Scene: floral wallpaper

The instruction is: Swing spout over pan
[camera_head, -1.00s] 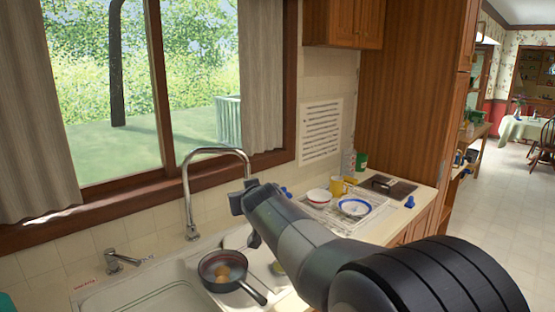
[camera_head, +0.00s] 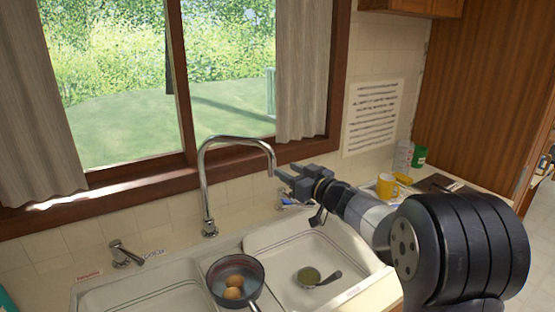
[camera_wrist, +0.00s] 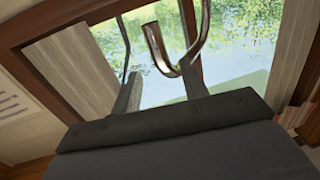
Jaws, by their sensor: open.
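The chrome spout (camera_head: 238,139) arches up from its base behind the sink and bends down to the right. Its tip ends beside my gripper (camera_head: 283,180), which is open with its fingers around or just beside the tip; I cannot tell if they touch. In the wrist view, the spout's curved end (camera_wrist: 163,58) shows between and beyond the fingers of my gripper (camera_wrist: 161,82). The dark pan (camera_head: 213,285) holds two brown round things. It sits at the divider between the basins, to the lower left of the spout tip, handle toward the front.
A faucet lever (camera_head: 124,254) stands left of the spout. A yellow mug (camera_head: 386,186) and green can (camera_head: 419,157) stand on the right counter. The window (camera_head: 230,80) is behind.

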